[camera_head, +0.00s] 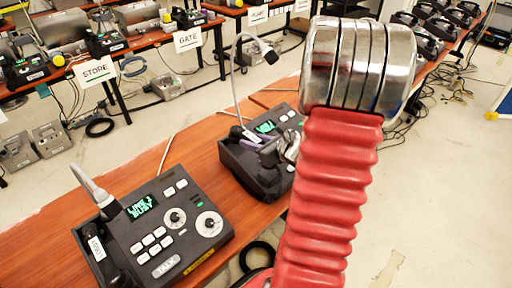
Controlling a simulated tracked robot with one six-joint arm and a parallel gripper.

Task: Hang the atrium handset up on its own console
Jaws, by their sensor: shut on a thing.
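My red ribbed arm and its bright metal joint fill the middle right and hide part of the table. My gripper (279,151) shows as small metal jaws just left of the arm, over the farther console (238,161). It is shut on a dark, purplish handset (244,135), seen only in part. I cannot tell whether the handset touches its cradle. The nearer console (160,248) has a green display, white buttons and two dials. A black handset (96,246) with a white label lies along its left side. I cannot read which console is the atrium one.
Both consoles stand on a reddish wooden table (195,155), each with an upright gooseneck. Tables behind carry more consoles and signs reading STORE (97,71) and GATE (188,39). More phones (425,38) line a table at the upper right. Cables lie on the pale floor.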

